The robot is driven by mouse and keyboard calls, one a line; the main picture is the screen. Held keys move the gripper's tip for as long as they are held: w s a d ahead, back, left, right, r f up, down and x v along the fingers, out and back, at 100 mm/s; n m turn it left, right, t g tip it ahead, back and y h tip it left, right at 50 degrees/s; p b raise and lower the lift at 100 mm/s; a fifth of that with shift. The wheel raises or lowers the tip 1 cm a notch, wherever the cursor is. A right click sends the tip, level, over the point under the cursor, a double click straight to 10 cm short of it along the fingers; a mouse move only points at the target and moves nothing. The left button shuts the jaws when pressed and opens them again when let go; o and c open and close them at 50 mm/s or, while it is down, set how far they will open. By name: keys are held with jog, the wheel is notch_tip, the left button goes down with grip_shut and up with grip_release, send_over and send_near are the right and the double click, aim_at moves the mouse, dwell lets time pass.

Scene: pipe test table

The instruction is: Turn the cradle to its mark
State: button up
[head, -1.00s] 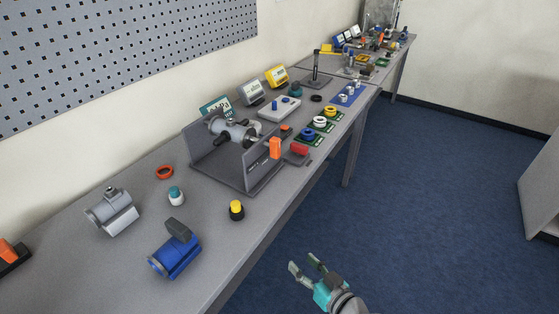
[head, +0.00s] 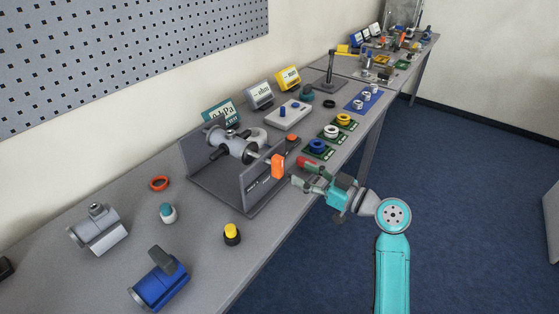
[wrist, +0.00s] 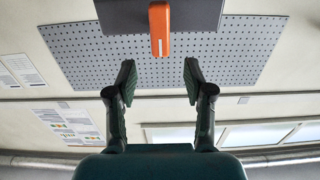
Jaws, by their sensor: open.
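The cradle (head: 262,198) is a grey U-shaped stand on the table, holding a grey pipe body (head: 228,145) between its two upright plates. An orange handle (head: 278,166) sticks out on the outer side of its right plate. The handle also shows in the wrist view (wrist: 159,30), ahead and between the fingers. My gripper (head: 300,175) is open and empty, just right of the orange handle and apart from it. Its fingers point toward the handle; they also show in the wrist view (wrist: 159,82). I cannot make out the mark.
A red part (head: 308,163) lies close behind my fingers. Blue (head: 317,147), white and yellow rings sit on green boards beyond. A yellow-topped button (head: 232,234), a blue valve (head: 160,281) and a grey valve (head: 97,230) stand nearer. The floor right of the table is clear.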

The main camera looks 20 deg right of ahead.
aim_at(282, 164)
jog(key=x, duration=0.8)
jog(key=shift+w+a, duration=0.2)
jog(key=shift+w, duration=0.05)
grip_shut()
